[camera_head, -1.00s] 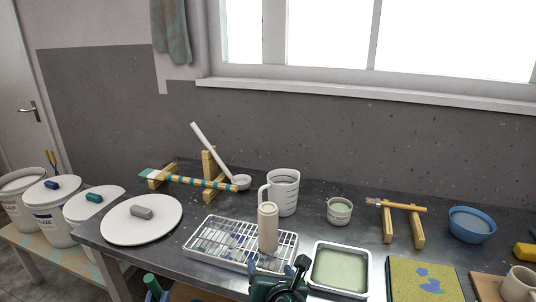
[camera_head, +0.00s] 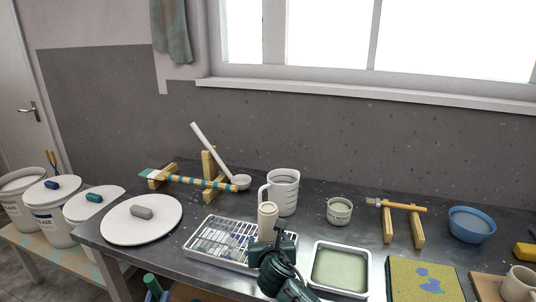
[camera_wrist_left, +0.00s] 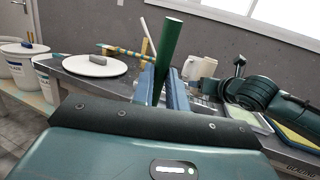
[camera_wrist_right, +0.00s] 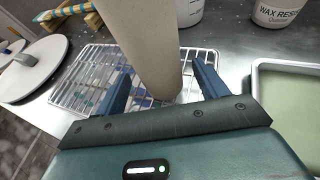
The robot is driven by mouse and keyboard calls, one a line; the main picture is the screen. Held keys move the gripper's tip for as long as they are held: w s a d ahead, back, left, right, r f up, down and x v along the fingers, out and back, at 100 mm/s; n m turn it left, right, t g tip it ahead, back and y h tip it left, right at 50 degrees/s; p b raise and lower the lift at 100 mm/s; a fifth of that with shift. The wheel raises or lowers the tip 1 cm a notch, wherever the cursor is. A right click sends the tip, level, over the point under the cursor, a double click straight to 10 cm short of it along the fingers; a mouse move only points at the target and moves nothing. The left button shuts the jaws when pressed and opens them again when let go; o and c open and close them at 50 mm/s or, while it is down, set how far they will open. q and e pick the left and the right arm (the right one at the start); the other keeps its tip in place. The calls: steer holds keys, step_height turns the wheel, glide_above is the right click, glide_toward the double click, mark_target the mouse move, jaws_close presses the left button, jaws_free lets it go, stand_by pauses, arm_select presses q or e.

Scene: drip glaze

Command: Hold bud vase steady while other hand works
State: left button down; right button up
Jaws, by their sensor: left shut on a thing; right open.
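The bud vase (camera_head: 268,211) is plain beige and stands upright on the wire rack. In the right wrist view the vase (camera_wrist_right: 148,45) rises between the two blue fingers of my right gripper (camera_wrist_right: 160,75). The right gripper (camera_head: 279,236) is open around it, and hides its lower part in the head view. My left gripper (camera_wrist_left: 160,80) is shut on a dark green cylinder (camera_wrist_left: 168,52), well to the left of the vase. This cylinder's top (camera_head: 152,283) shows at the bottom of the head view.
The wire rack (camera_head: 205,257) sits over a tray. A tray of pale green glaze (camera_head: 342,268) is close on the right. A white jug (camera_head: 284,190) stands behind the vase. A ladle (camera_head: 212,150) leans on a wooden stand. A round white lid (camera_head: 120,222) lies left.

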mark_target(268, 237)
steer(key=shift+x, duration=1.55)
steer(key=shift+c, duration=0.4)
jaws_close()
stand_by(0.5)
